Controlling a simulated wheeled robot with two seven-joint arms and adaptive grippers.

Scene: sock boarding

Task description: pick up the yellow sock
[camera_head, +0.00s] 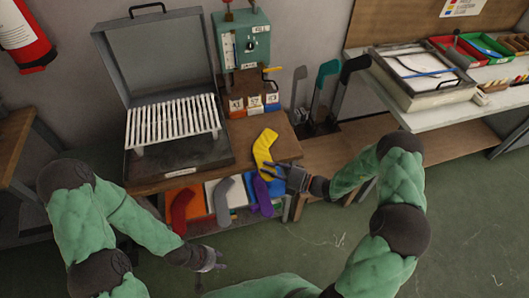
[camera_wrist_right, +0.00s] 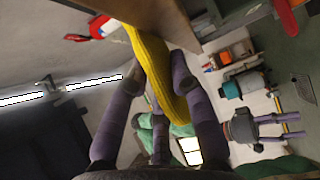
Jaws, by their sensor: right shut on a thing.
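The yellow sock (camera_head: 264,150) is at the front edge of the wooden bench top (camera_head: 240,135), its upper part over the bench. My right gripper (camera_head: 277,172) is at the sock's lower end, with its arm coming in from the right. In the right wrist view my right gripper (camera_wrist_right: 155,65) is shut on the yellow sock (camera_wrist_right: 150,45), which passes between the dark fingers and hangs past them. My left gripper (camera_head: 217,261) is low at the front, away from the sock; its fingers are too small to read.
Red (camera_head: 183,210), grey (camera_head: 223,200) and purple (camera_head: 262,195) socks hang at the bins below the bench. An open case with a white slatted rack (camera_head: 172,120) stands on the left. Grey, teal (camera_head: 324,82) and black (camera_head: 349,75) foot-shaped boards stand right of the bench. The floor in front is clear.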

